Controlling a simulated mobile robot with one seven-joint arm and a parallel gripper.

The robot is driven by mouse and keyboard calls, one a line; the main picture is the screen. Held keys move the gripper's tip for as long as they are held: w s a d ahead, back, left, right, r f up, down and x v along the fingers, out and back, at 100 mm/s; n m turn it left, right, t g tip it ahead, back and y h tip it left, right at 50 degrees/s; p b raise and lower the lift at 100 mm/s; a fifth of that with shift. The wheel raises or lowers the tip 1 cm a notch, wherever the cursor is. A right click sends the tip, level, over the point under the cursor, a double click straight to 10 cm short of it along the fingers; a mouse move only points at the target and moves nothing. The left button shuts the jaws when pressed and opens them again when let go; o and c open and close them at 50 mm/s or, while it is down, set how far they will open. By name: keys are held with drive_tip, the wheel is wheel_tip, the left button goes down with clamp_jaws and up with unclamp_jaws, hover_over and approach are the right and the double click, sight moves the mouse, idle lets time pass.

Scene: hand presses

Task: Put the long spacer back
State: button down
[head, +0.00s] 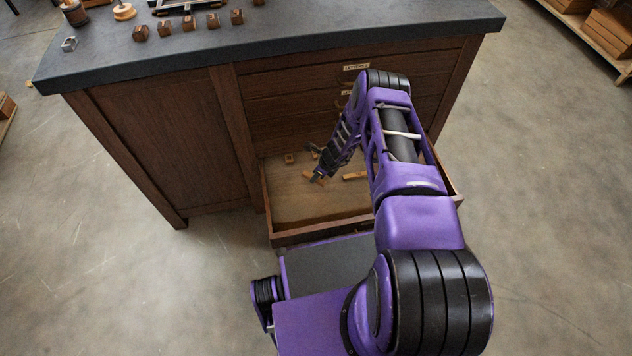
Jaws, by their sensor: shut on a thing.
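My gripper (317,174) is inside the open lower drawer (285,214) of the dark wooden cabinet. It is shut on a light wooden bar (310,178), which looks tilted at the fingertips. I cannot tell whether the bar touches the drawer floor. Another light wooden bar (354,176) lies in the drawer to the right of my gripper. A small wooden block (290,158) lies near the back left of the drawer. Which bar is the long spacer is hard to tell at this size. My arm hides the drawer's right part.
The cabinet's dark worktop (300,38) carries a row of several small brown blocks (188,23) and a small grey metal piece (69,44). Labelled drawers above the open one are closed. The drawer's front left floor is bare. A shelf with wooden boxes (606,30) stands at the upper right.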

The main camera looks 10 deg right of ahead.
drive_tip(key=shift+f, duration=1.45)
drive_tip(key=shift+f, duration=0.1)
drive_tip(key=c, duration=0.8)
unclamp_jaws()
drive_tip(key=p+v, duration=0.2)
drive_tip(key=v, duration=1)
drive_tip(key=shift+p, duration=0.3)
drive_tip(key=shift+w+r, duration=0.1)
drive_tip(key=shift+r, duration=0.1)
